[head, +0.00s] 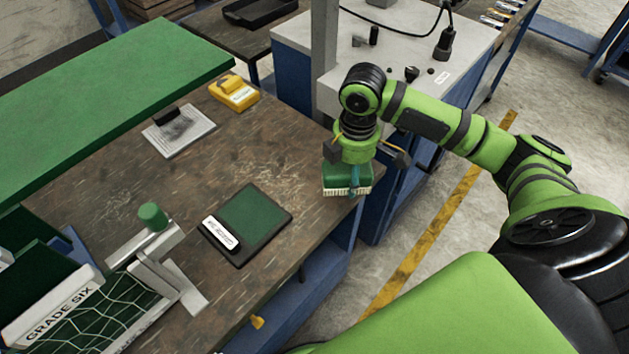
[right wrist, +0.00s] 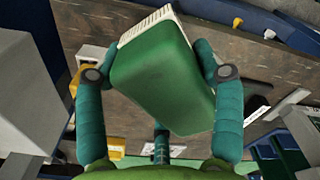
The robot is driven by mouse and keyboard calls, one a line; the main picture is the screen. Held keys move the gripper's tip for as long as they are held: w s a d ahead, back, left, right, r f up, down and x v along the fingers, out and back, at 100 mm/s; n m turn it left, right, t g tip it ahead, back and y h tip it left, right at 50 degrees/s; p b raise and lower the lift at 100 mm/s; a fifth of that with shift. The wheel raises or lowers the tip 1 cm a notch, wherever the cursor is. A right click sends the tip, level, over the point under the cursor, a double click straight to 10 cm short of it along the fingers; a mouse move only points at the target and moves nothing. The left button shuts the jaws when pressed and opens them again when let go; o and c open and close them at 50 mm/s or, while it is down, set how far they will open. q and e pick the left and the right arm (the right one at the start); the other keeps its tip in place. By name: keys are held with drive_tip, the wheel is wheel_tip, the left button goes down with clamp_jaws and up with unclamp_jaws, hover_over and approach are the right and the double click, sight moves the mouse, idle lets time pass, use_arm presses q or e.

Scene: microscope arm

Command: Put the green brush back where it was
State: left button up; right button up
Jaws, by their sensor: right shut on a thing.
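The green brush (head: 347,175) with pale bristles is in my right gripper (head: 352,160), at the right edge of the brown worktable (head: 130,180) in the head view. Its bristles face down there; its height above the table is hard to tell. In the right wrist view the brush (right wrist: 160,85) fills the middle, its green back towards the camera, with the teal fingers of my right gripper (right wrist: 150,70) shut on its two sides. A dark-framed green pad (head: 255,215) lies on the table, left of and nearer than the brush. My left gripper is not in view.
A white label piece (head: 221,234) lies on the pad's left edge. A grey plate with a black block (head: 178,132) and a yellow device (head: 234,93) lie farther back. A metal stand with a green knob (head: 155,215) is at left. A grey-topped cabinet (head: 400,60) stands beyond the right edge.

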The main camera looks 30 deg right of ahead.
drive_tip(key=p, duration=0.2)
hover_over(314, 187)
wheel_tip(314, 187, down, 5)
drive_tip(key=shift+f, duration=0.1)
wheel_tip(314, 187, down, 4)
drive_tip(key=shift+r+p, duration=0.25)
drive_tip(key=shift+p, duration=0.1)
drive_tip(key=shift+f, duration=0.3)
drive_tip(key=shift+f, duration=0.15)
drive_tip(key=o, duration=1)
wheel_tip(314, 187, up, 12)
drive_tip(key=shift+r+b, duration=0.2)
drive_tip(key=shift+b, duration=0.75)
